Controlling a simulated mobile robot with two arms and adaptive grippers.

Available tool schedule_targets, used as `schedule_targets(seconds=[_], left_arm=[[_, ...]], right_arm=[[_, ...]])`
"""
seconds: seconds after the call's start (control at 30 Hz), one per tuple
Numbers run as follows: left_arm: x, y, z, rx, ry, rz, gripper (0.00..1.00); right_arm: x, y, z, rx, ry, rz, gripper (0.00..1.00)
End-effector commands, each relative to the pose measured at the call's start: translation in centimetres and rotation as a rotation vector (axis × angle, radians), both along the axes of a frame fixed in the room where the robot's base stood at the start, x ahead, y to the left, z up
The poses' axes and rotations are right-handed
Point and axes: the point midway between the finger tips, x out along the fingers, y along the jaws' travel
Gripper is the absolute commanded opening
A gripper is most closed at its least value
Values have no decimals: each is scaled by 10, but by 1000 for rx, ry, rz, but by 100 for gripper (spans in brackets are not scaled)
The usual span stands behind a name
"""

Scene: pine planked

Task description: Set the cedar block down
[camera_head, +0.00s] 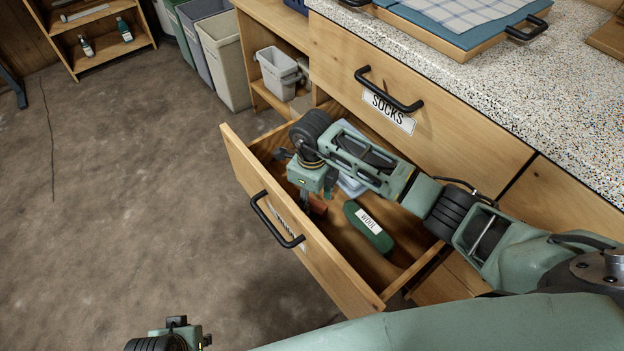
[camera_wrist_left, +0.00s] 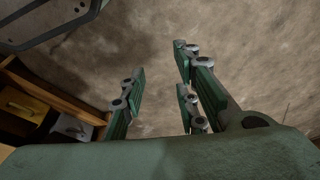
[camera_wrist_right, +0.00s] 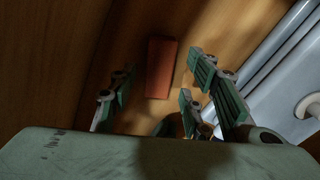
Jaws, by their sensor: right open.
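The cedar block, a small reddish-brown bar (camera_head: 319,208), lies in the open drawer (camera_head: 330,277), partly hidden by my right gripper. In the right wrist view the block (camera_wrist_right: 161,67) shows whole, between and beyond the fingertips, with no finger visibly touching it. My right gripper (camera_wrist_right: 160,88) is open and empty, pointing down into the drawer. In the head view it (camera_head: 308,196) is just above and beside the block, its fingers mostly hidden. My left gripper (camera_wrist_left: 160,88) is open and empty over the floor; only a part of its arm shows at the head view's bottom edge.
A green item labelled WOOL (camera_head: 369,226) lies right of the block. A pale blue-grey container (camera_wrist_right: 285,85) is also in the drawer. A closed SOCKS drawer (camera_head: 430,125) and speckled counter (camera_head: 540,105) are above. Bins (camera_head: 224,60) stand behind; the floor (camera_head: 120,200) is clear.

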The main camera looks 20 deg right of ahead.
Motion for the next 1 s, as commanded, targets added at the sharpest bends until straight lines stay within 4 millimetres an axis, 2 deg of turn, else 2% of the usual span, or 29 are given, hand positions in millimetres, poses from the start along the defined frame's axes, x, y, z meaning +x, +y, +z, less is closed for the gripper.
schedule_targets(seconds=[0.03, 0.2, 0.4, 0.6, 1.0], left_arm=[[-1, 0, -6, 0, 7, 0, 29], [-3, 0, -29, 1, 17, -2, 29], [-7, 0, -48, 2, 26, -3, 29], [-9, 0, -55, 1, 28, -4, 29], [-9, 0, -56, 1, 29, -4, 29]], right_arm=[[1, -1, 15, -2, -4, 1, 45], [1, -1, 54, -1, -5, 1, 45], [0, 0, 85, 0, -1, 1, 45], [-1, 0, 97, -1, 1, 0, 45], [0, 0, 97, 0, 1, 0, 45]])
